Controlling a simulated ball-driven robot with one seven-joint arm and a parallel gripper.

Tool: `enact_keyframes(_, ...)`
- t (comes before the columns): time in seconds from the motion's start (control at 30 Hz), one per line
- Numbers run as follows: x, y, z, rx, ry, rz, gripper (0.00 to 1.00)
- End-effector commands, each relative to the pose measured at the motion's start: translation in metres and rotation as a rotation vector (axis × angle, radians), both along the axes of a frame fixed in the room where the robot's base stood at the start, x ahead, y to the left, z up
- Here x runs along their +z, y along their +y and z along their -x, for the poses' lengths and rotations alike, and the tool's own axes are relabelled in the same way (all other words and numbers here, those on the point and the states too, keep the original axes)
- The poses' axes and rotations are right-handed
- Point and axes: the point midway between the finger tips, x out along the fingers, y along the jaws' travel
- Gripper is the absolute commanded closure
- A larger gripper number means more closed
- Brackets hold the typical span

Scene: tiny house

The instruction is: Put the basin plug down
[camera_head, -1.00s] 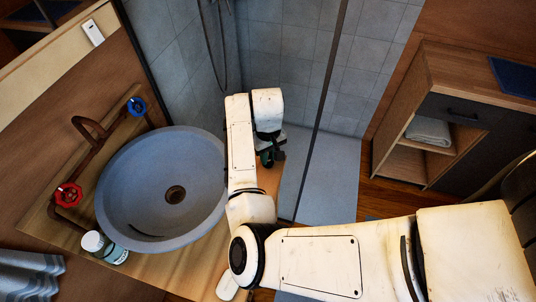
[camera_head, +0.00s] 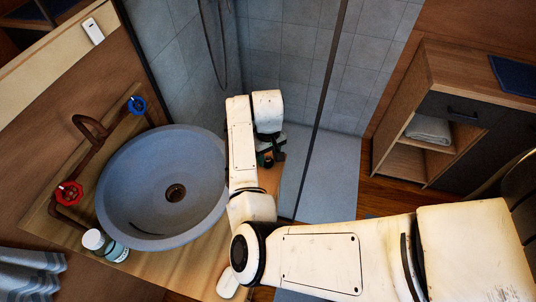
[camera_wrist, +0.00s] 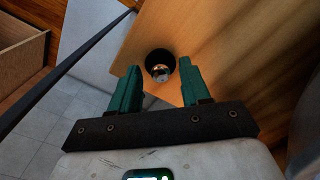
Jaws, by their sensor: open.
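The basin plug (camera_wrist: 160,65), dark and round with a shiny metal top, shows in the wrist view against the wooden counter (camera_wrist: 225,45), near its edge. It appears to rest on the wood. My gripper (camera_wrist: 160,70) is open, its two green fingers apart on either side of the plug as seen in the wrist view. I cannot tell how far above the wood the fingertips are. In the head view my gripper (camera_head: 270,158) is small and partly hidden by my arm, at the counter's far right end, and the plug cannot be made out.
A grey round basin (camera_head: 120,190) stands on the counter to the left, with a red tap handle (camera_head: 69,193) and a blue one (camera_head: 137,105). A small jar (camera_head: 105,245) and a white object (camera_head: 228,284) are near the counter's front. A glass shower edge (camera_head: 325,110) is close by.

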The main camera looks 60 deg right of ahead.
Motion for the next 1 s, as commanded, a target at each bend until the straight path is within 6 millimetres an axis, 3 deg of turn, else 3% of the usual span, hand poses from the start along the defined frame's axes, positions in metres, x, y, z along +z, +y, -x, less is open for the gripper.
enact_keyframes(0.17, 0.013, -0.001, 0.000, -0.001, -0.001, 0.002, 0.53)
enact_keyframes(0.5, 0.080, -0.001, -0.001, -0.002, -0.005, 0.002, 0.53)
enact_keyframes(0.7, 0.110, -0.001, -0.001, 0.000, -0.003, 0.001, 0.53)
enact_keyframes(1.0, 0.123, -0.003, 0.002, -0.001, 0.000, 0.011, 0.53)
